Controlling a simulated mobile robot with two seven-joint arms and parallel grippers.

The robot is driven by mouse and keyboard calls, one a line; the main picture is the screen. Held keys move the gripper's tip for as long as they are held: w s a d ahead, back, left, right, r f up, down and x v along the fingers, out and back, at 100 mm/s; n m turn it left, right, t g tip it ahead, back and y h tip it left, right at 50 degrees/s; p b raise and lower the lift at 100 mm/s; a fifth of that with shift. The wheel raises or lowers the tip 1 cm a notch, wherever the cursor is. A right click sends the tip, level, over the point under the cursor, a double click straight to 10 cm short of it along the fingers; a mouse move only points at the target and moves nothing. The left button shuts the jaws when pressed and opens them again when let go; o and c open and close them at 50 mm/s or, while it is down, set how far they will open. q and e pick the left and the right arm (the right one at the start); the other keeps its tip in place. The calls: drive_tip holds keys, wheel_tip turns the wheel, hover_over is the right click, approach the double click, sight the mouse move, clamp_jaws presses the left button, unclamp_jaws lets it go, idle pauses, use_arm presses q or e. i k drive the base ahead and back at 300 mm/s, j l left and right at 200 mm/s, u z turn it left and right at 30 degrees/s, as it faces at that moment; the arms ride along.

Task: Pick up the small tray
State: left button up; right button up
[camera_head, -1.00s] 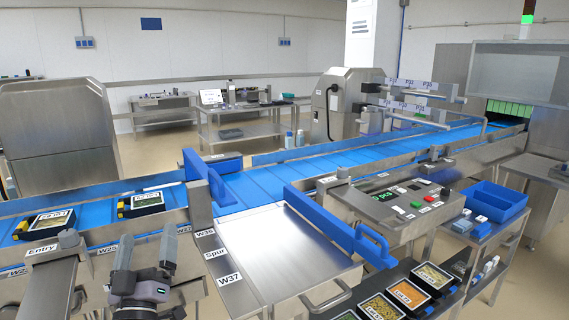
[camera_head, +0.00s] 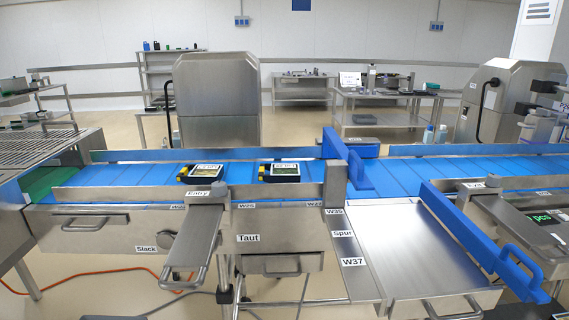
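Two black food trays with printed labels lie on the blue belt in the head view. One tray (camera_head: 200,173) is to the left, near the Entry plate. The other tray (camera_head: 282,172) is to the right of it, before the blue gate. Each has a yellow patch at its left end. They look close in size, so I cannot tell which is the small tray. Neither of my grippers can be made out in this view.
The blue belt (camera_head: 120,180) runs across between low rails. A blue gate arm (camera_head: 345,160) stands right of the trays. The bare steel Spur plate (camera_head: 415,250) and a blue pusher bar (camera_head: 470,232) lie at right. An orange cable (camera_head: 95,291) crosses the floor.

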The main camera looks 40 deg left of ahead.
sight(200, 174)
drive_tip(key=u, duration=1.7)
drive_tip(key=j+u, duration=0.5)
drive_tip(key=j, duration=0.15)
drive_tip(key=i, duration=0.05)
